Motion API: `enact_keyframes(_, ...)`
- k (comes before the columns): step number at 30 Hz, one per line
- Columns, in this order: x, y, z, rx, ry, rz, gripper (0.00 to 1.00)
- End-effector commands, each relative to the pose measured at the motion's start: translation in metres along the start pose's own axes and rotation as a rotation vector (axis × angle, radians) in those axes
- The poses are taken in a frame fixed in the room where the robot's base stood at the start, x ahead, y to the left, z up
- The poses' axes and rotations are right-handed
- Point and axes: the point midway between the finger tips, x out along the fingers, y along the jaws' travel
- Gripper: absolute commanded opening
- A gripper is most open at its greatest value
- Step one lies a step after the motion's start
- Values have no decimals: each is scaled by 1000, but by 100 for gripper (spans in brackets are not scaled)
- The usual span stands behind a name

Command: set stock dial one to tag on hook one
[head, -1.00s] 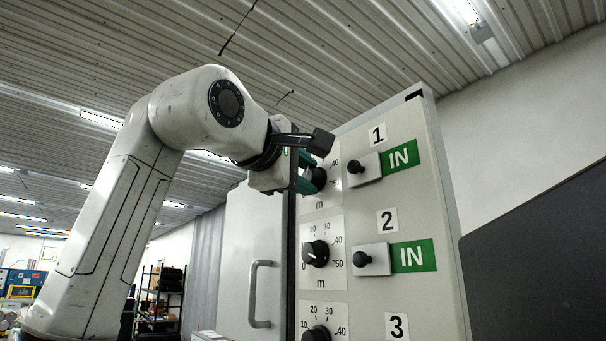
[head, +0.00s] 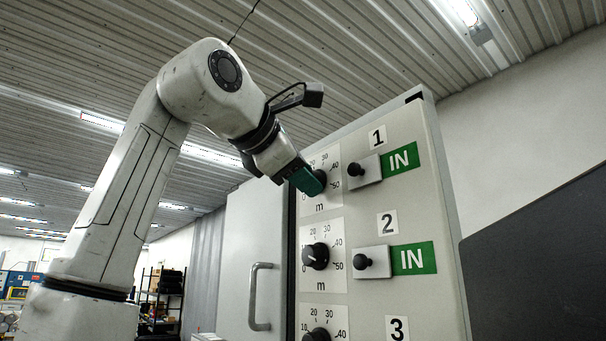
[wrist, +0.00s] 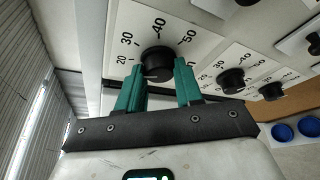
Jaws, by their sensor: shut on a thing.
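Stock dial one is the black knob (head: 322,177) beside the number 1 on the panel, on a white scale plate marked in m. In the wrist view the knob (wrist: 158,61) sits between my two green fingers, with 20, 30, 40 and 50 readable around it. My gripper (head: 308,181) is shut on this knob, and its fingers also show in the wrist view (wrist: 158,80). The knob's pointer is not clear to me. No hook or tag with a readable value shows in these views.
Dial two (head: 316,256) and dial three (head: 317,335) lie below. Black knobs on plates (head: 357,168) (head: 362,261) stick out beside green IN signs (head: 399,160). A cabinet door with a handle (head: 254,296) stands left. Blue round things (wrist: 282,132) show in the wrist view.

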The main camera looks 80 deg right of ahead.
Motion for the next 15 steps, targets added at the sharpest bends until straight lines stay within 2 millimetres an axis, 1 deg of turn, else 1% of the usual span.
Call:
enact_keyframes(12, 0, 0, -1, -9, 1, -2, 5)
enact_keyframes(13, 0, 0, -1, -9, 1, -2, 36)
enact_keyframes(15, 0, 0, -1, -9, 1, -2, 43)
